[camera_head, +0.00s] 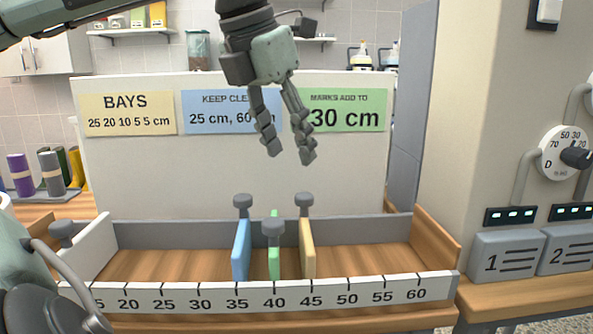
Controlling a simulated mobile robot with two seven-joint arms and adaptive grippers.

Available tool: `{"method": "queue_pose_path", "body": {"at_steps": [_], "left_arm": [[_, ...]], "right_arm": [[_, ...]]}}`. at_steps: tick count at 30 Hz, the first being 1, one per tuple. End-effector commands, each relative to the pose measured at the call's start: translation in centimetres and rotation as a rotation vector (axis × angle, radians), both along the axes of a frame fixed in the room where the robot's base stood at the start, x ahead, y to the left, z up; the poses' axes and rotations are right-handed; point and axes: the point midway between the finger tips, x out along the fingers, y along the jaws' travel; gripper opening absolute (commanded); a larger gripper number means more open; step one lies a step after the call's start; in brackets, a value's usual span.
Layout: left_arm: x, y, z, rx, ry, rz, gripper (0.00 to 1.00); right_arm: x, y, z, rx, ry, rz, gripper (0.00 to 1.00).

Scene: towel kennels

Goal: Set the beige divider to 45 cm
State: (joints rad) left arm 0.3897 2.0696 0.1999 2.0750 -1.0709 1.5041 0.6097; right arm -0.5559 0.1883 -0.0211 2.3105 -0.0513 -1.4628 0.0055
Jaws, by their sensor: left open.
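The beige divider (307,249) stands upright in a wooden tray (370,257), with a dark round knob on top. Its front end is close to the 45 mark on the white scale (330,294); I cannot tell the exact offset. A green divider (274,262) stands left of it near 40, and a blue divider (241,252) near 35. My left gripper (289,152) comes in from the upper left, pointing down with fingers apart. It is empty and hangs above the dividers, clear of their knobs. My right gripper is not in view.
A white back panel (230,178) carries three signs, one partly covered by my gripper. A white end divider (92,248) stands at the tray's left. Numbered boxes (507,256) and a dial (565,153) are at the right. The tray is bare right of beige.

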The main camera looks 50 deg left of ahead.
Motion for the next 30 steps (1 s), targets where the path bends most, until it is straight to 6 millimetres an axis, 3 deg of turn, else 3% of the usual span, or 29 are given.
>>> {"method": "queue_pose_path", "body": {"at_steps": [3, 9, 30], "left_arm": [[-0.7, 0.0, 1.7, 0.002, -0.002, 0.001, 0.47], [-1.2, -0.1, 2.9, 0.001, 0.0, -0.001, 0.47], [-1.2, -0.1, 2.9, 0.0, 0.001, -0.001, 0.47]], "right_arm": [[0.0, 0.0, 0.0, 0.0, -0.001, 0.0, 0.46], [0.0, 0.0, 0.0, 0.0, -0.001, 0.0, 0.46], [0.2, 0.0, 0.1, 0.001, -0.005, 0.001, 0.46]]}}
